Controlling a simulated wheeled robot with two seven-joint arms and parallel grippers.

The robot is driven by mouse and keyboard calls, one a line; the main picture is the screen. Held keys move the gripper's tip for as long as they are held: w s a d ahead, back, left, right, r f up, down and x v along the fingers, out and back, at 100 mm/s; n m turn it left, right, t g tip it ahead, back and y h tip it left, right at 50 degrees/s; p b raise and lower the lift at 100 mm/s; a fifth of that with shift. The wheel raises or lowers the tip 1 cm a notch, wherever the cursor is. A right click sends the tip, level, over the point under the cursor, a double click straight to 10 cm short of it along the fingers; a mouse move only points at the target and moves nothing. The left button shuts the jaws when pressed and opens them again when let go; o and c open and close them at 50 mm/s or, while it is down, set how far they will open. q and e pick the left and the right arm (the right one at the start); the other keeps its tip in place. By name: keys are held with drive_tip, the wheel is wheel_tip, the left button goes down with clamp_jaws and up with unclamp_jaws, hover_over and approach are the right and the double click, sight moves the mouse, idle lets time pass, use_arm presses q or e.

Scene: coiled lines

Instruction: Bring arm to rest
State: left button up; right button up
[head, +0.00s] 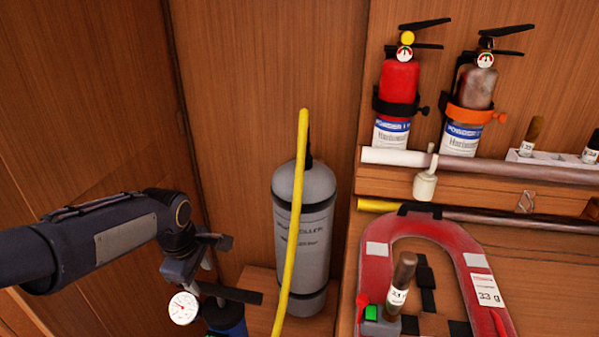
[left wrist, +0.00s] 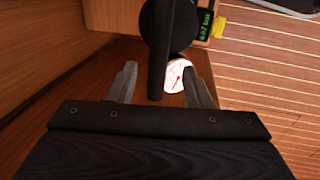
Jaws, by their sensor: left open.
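My left arm comes in from the left in the head view. Its gripper (head: 205,262) points downward above a device with a white round gauge (head: 183,308), a black lever (head: 232,293) and a blue body (head: 228,331). In the left wrist view the two grey fingers of the left gripper (left wrist: 160,68) stand apart. The black lever (left wrist: 158,60) passes across the space between them; contact is not visible. The gauge (left wrist: 177,75) shows behind, near the right finger. My right gripper is not in view.
A grey cylinder (head: 315,235) stands right of the gripper, with a yellow hose (head: 291,230) before it. Two extinguishers (head: 400,85) (head: 475,88) hang on the back wall. A red horseshoe-shaped thing (head: 378,270) lies at right. Wooden walls close in behind and left.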

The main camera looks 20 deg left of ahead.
use_arm(q)
drive_tip(key=s+d+r+m+t+h+p, duration=0.3)
drive_tip(key=s+d+r+m+p, duration=0.6)
drive_tip(key=s+d+m, duration=0.4)
drive_tip(key=d+r+m+h, duration=0.1)
drive_tip(key=m, duration=0.3)
drive_tip(key=shift+s+r+m, duration=0.3)
drive_tip(key=shift+s+r, duration=0.1)
drive_tip(key=shift+o, duration=0.2)
